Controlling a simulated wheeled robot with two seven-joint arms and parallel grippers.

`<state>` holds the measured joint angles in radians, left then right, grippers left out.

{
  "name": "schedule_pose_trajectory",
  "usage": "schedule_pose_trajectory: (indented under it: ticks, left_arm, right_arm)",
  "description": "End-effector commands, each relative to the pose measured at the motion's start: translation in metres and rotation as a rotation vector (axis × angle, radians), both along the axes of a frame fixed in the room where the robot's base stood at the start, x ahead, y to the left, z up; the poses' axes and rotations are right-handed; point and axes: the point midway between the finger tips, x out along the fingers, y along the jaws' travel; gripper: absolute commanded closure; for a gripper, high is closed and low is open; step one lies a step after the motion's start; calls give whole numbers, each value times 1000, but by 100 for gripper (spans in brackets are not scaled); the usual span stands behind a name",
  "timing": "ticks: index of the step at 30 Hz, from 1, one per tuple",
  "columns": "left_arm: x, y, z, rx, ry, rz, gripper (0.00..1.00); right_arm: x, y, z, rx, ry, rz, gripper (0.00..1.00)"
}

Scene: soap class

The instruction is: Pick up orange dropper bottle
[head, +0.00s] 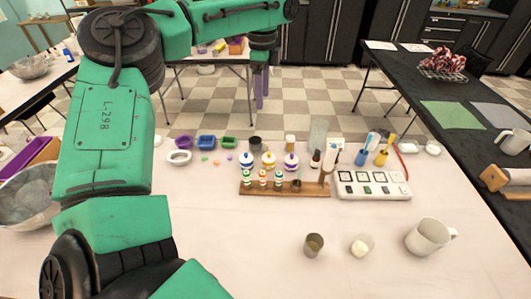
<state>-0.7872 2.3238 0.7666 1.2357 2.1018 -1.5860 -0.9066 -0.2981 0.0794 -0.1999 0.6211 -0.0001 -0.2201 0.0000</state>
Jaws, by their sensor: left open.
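A wooden rack (310,188) stands on the pale table and holds several small dropper bottles. The one with an orange band (262,179) is in the middle, between a green-banded bottle (247,179) and another green-banded one (278,179). My left arm comes in from the left and reaches up over the table. My left gripper (262,98), with purple fingers, hangs at the top middle, beyond the table's far edge and well away from the rack. It is open and I see nothing between the fingers. My right gripper is not in view.
White jars with blue (246,161), yellow (268,160) and purple (291,161) bands stand behind the rack. A white hot plate panel (372,186) is to the right. A metal cup (314,245), a small cup (362,245) and a white pitcher (428,236) stand in front.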

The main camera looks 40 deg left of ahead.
Motion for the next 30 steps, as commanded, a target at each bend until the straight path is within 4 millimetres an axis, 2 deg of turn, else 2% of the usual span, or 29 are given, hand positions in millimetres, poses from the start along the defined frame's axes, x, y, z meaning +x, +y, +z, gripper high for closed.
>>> schedule_pose_trajectory:
  ticks: [1, 5, 11, 18, 21, 26, 30]
  left_arm:
    - [0, 0, -15, 0, -1, 0, 30]
    - [0, 0, -39, 0, -1, 0, 30]
    - [-1, 0, -93, 0, 0, 0, 30]
    - [-1, 0, -184, 0, -1, 0, 30]
    - [-1, -1, -197, 0, -2, 0, 30]
    - [-2, 0, -211, -1, 2, 0, 30]
    - [-3, 0, -248, -1, 4, -1, 30]
  right_arm:
    - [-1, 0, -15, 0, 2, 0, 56]
    - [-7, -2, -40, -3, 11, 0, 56]
    - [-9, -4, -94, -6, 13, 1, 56]
    - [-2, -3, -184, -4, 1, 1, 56]
    - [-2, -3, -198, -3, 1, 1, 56]
    - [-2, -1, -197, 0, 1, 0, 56]
    - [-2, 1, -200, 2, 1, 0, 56]
